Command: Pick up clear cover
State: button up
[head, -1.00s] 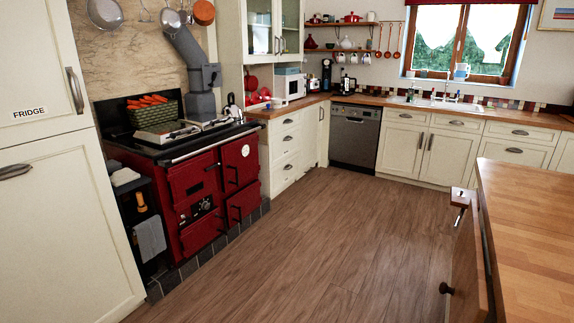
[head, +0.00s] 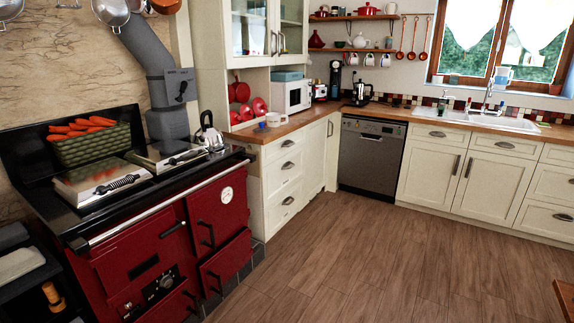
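I cannot make out a clear cover anywhere in the head view. The counters, the cooker top and the wall shelves are in sight, but small things on the far counter are too small to tell apart. My gripper is not in view.
A red range cooker (head: 150,262) stands at left with a carrot basket (head: 92,148) on top. A wooden counter (head: 262,134) holds a white microwave (head: 292,95). A dishwasher (head: 371,157) and sink (head: 487,121) are beyond. The wooden floor (head: 385,260) is open; a wooden edge shows lower right.

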aim_at(261, 129)
jog(key=i, duration=2.15)
jog(key=i+u, duration=0.15)
jog(key=i, duration=0.35)
jog(key=i+l+u, duration=0.15)
jog(key=i, duration=0.35)
jog(key=i+l+u, duration=0.15)
jog(key=i, duration=0.35)
